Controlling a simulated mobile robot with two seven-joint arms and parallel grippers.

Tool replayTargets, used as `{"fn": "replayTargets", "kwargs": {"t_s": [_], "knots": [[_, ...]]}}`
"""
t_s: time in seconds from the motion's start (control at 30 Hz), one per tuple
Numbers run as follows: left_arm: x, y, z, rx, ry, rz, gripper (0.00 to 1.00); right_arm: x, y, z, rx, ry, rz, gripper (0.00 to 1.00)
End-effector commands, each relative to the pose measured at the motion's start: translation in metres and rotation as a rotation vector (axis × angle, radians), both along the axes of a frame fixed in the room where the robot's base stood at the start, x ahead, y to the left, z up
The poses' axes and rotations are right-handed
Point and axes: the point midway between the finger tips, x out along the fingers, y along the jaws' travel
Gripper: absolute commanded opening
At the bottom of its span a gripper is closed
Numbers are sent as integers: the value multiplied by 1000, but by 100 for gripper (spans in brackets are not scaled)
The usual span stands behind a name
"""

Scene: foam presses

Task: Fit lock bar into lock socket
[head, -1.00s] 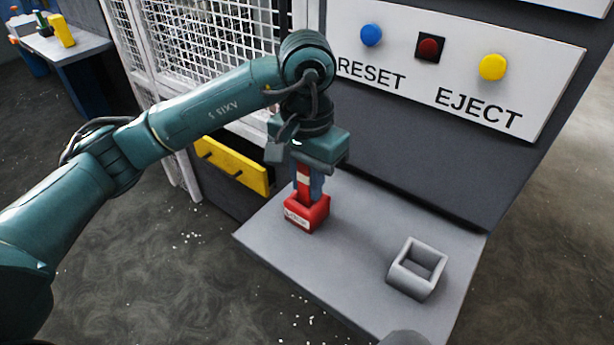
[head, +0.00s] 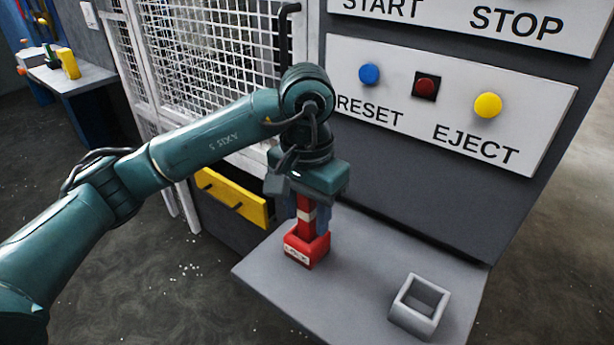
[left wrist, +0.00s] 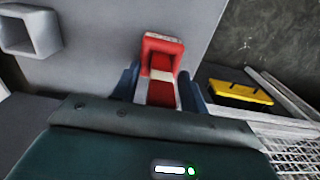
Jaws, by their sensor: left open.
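The lock bar (head: 305,210) is red with a white band. It stands upright with its lower end in a red, open-topped block (head: 304,250), which bears a white label and seems to be the lock socket. How deep the bar sits is hidden. My left gripper (head: 306,204) is over the bar's top, with its blue fingers on either side. In the left wrist view the open fingers (left wrist: 160,90) flank the bar (left wrist: 161,92), and the red block (left wrist: 162,45) lies beyond. My right gripper is not in view.
An empty grey square holder (head: 420,303) stands on the grey shelf (head: 350,275) to the right. A panel with RESET and EJECT buttons (head: 450,105) rises behind. A yellow drawer front (head: 232,198) and mesh fence (head: 205,60) are to the left.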

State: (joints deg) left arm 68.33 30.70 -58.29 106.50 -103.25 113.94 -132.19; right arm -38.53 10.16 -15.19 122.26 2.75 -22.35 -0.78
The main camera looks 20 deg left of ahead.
Motion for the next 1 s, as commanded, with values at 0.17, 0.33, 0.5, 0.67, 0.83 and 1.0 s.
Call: {"fn": "replayTargets", "kwargs": {"t_s": [0.17,0.33,0.5,0.67,0.83,1.0], "knots": [[1,0,39,1,-10,1,44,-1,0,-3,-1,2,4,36],[1,0,75,1,-9,2,44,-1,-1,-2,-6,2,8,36],[1,0,100,0,-5,1,44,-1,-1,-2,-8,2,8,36],[0,0,110,0,-2,1,44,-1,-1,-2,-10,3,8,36],[0,0,112,0,-1,1,44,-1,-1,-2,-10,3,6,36],[0,0,112,0,-1,0,44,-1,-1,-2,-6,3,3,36]]}}
